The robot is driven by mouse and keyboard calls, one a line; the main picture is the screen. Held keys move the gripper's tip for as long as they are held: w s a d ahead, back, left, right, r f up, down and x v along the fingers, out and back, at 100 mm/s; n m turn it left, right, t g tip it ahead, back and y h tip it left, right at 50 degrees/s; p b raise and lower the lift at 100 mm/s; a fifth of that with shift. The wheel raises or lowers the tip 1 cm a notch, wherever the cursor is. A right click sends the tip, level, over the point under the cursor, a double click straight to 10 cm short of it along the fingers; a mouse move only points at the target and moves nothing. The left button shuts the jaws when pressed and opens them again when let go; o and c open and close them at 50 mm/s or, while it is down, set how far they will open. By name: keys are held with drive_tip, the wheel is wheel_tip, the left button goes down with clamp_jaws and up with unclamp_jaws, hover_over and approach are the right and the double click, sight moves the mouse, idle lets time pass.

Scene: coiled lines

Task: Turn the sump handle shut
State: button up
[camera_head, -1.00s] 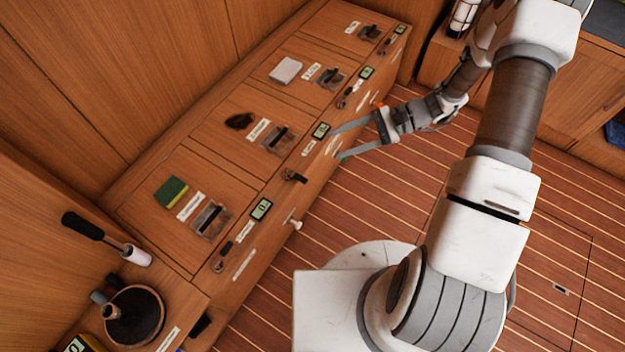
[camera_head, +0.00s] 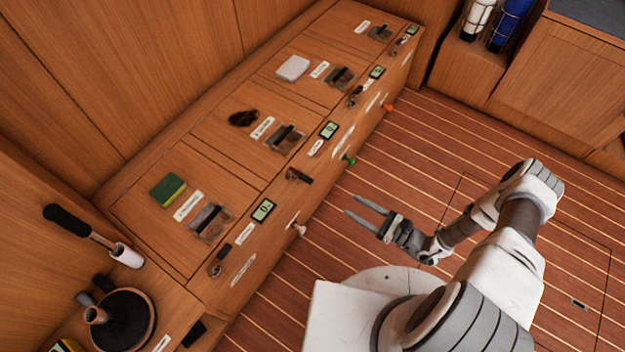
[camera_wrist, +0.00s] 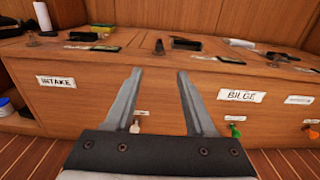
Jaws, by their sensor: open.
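Several dark handles sit along the counter's front edge, beside small displays: a near one (camera_head: 220,258), a second (camera_head: 299,175), a third (camera_head: 355,92) and a far one (camera_head: 402,41). I cannot read which belongs to the sump. In the wrist view, front labels read INTAKE (camera_wrist: 56,82) and BILGE (camera_wrist: 241,96); a third label (camera_wrist: 299,100) is too small to read. My gripper (camera_head: 351,204) is open and empty, over the floor, apart from the counter front. In the wrist view its fingers (camera_wrist: 158,75) point at the counter, with one handle (camera_wrist: 160,47) beyond them.
White (camera_head: 298,228), green (camera_head: 349,160) and orange (camera_head: 388,107) knobs stick out from the counter front. A sponge (camera_head: 167,190), a dark patch (camera_head: 243,118) and a white block (camera_head: 293,67) lie on top. The striped floor is clear.

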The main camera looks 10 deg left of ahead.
sight(308, 179)
drive_tip(key=b+x, duration=0.3)
drive_tip(key=x, duration=1.4)
drive_tip(key=shift+a, duration=0.1)
drive_tip(key=shift+c, duration=0.3)
clamp_jaws()
drive_tip(key=shift+s, duration=0.1)
idle(0.4)
